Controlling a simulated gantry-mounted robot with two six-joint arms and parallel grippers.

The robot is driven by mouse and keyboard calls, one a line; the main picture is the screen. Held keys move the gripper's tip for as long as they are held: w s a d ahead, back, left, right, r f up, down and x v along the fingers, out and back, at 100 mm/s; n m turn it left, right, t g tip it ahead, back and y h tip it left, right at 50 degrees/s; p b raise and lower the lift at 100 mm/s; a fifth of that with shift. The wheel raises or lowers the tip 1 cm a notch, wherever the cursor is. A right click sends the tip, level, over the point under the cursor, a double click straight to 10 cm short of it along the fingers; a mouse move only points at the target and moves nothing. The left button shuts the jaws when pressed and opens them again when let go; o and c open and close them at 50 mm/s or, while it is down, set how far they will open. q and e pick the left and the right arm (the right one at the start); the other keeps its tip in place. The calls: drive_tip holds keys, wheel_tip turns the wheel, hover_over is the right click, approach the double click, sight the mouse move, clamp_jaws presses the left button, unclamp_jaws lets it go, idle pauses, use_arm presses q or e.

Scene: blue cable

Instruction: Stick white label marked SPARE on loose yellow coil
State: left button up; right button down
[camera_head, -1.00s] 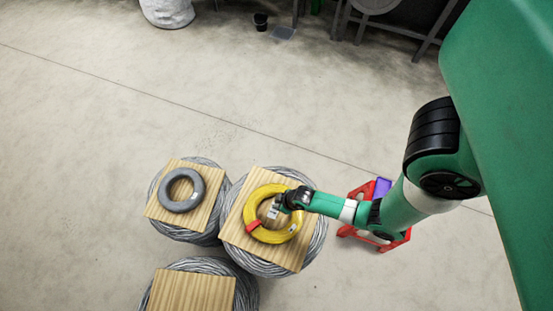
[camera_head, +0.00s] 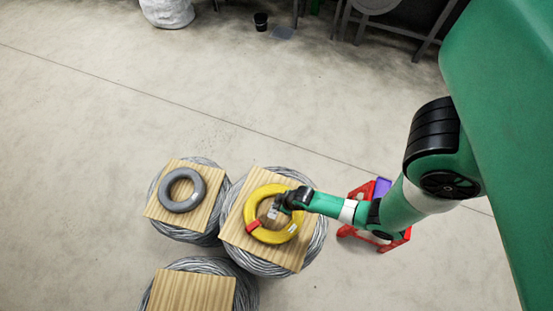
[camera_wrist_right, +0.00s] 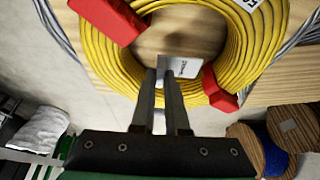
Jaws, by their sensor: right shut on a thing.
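The yellow coil (camera_head: 259,200) lies flat on a wooden board on the middle wire bundle. It also fills the top of the right wrist view (camera_wrist_right: 110,58), with red bands (camera_wrist_right: 220,90) around it. My right gripper (camera_head: 275,211) is over the coil's inner opening. In the right wrist view its fingers (camera_wrist_right: 165,75) are shut on a small white label (camera_wrist_right: 183,67) with dark, unreadable marks. The label shows over the board inside the ring; I cannot tell if it touches the coil. Another white tag (camera_wrist_right: 249,4) sits on the coil. My left gripper is out of view.
A grey coil (camera_head: 166,198) lies on a board (camera_head: 160,213) to the left. An empty board (camera_head: 192,291) is at the front. A red stand (camera_head: 394,243) with a purple item (camera_head: 382,187) is below my right arm. Wooden spools (camera_wrist_right: 262,150) show in the wrist view.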

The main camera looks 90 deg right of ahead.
drive_tip(key=shift+f, duration=0.1)
idle(0.7)
drive_tip(key=c, duration=0.7)
unclamp_jaws()
wheel_tip(320, 180, up, 5)
drive_tip(key=p, duration=0.5)
drive_tip(key=shift+f, duration=0.1)
drive_tip(key=shift+r+p, duration=0.35)
drive_tip(key=shift+r, duration=0.75)
